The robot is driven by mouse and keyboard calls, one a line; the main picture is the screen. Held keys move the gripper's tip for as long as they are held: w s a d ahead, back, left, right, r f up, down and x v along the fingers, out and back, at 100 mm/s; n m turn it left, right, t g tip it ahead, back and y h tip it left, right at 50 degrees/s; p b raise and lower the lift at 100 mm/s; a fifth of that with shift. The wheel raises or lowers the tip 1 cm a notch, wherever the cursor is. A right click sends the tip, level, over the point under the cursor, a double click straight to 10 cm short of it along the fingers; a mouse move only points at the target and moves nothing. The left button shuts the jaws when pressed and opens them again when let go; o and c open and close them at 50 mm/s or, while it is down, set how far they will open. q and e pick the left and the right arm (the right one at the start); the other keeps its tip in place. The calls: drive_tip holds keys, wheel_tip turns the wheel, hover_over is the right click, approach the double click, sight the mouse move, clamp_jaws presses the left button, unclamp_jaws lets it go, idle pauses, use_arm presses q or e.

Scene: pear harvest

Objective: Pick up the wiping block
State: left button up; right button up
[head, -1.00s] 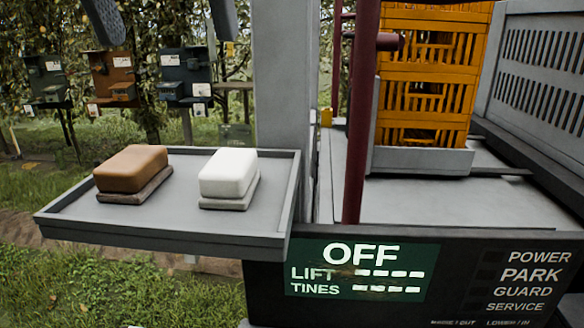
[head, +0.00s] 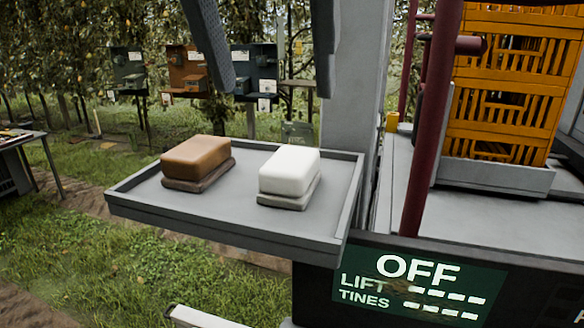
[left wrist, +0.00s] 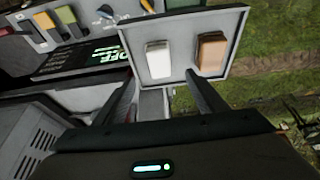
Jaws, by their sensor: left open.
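Two blocks sit apart on a grey tray (head: 232,239) in the head view. The brown block (head: 196,157) is on the left on a darker base, and the white block (head: 290,170) is on the right on a grey base. I cannot tell which one is the wiping block. My left gripper (head: 275,93) is open and empty, its two fingers hanging above and beyond the tray in the picture. In the left wrist view the open fingers (left wrist: 160,82) point toward the tray, with the white block (left wrist: 158,59) between their lines and the brown block (left wrist: 211,54) right of it. My right gripper does not show.
The tray has a raised rim and stands beside a grey post (head: 350,120). To its right are a dark red pole (head: 428,140), orange crates (head: 505,100) and a green OFF panel (head: 418,285). Several coloured boxes hang behind. Grass lies left and in front.

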sight(293, 155)
use_arm(q)
drive_tip(key=p+x, duration=0.1)
drive_tip(key=x, duration=0.6)
drive_tip(key=shift+w+f, duration=0.15)
drive_tip(key=shift+f, duration=0.15)
drive_tip(key=shift+p, duration=0.3)
drive_tip(key=shift+w+d+f+p, duration=0.2)
drive_tip(key=shift+w+f+p, duration=0.1)
drive_tip(key=shift+w+p, duration=0.15)
drive_tip(key=x, duration=0.1)
drive_tip(key=p+x, duration=0.1)
drive_tip(key=x, duration=0.1)
drive_tip(key=shift+w+d+r+p, duration=0.1)
drive_tip(key=shift+w+d+p, duration=0.05)
drive_tip(key=shift+w+p, duration=0.15)
drive_tip(key=shift+w+f, duration=0.15)
drive_tip(key=shift+f, duration=0.45)
drive_tip(key=shift+d, duration=0.1)
drive_tip(key=c, duration=1.1)
